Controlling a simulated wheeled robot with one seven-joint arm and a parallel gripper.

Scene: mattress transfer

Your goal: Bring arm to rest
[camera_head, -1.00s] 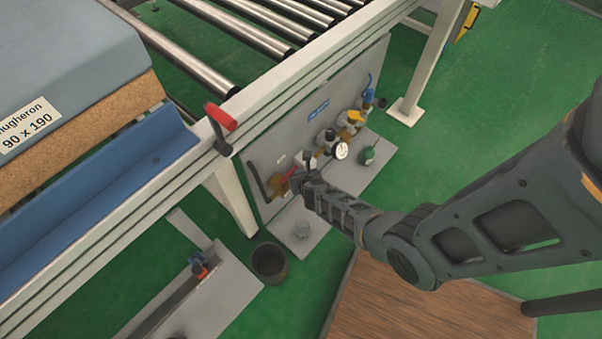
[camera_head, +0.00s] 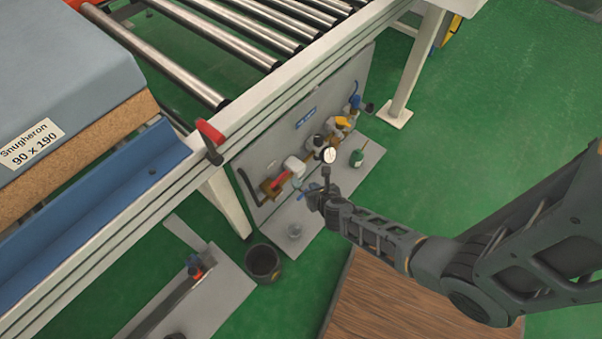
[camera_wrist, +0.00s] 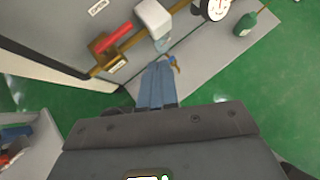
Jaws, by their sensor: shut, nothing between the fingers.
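My gripper (camera_head: 308,194) is at the end of my dark grey arm, in front of the valve panel (camera_head: 262,160) under the conveyor in the head view. Its fingers are together and empty. In the wrist view the blue-grey fingers (camera_wrist: 158,82) point toward the pipe, with a red valve handle (camera_wrist: 114,38) to their left and a white block (camera_wrist: 153,18) above them. I cannot tell whether the fingers touch anything. My arm is still extended out from the right.
The roller conveyor (camera_head: 285,92) bears a grey-and-tan mattress (camera_head: 60,75). A pressure gauge (camera_head: 329,155), a yellow valve handle (camera_head: 343,122) and a green bottle (camera_head: 357,157) are near the panel. A dark bucket (camera_head: 264,262) stands on the floor. Green floor is open at right.

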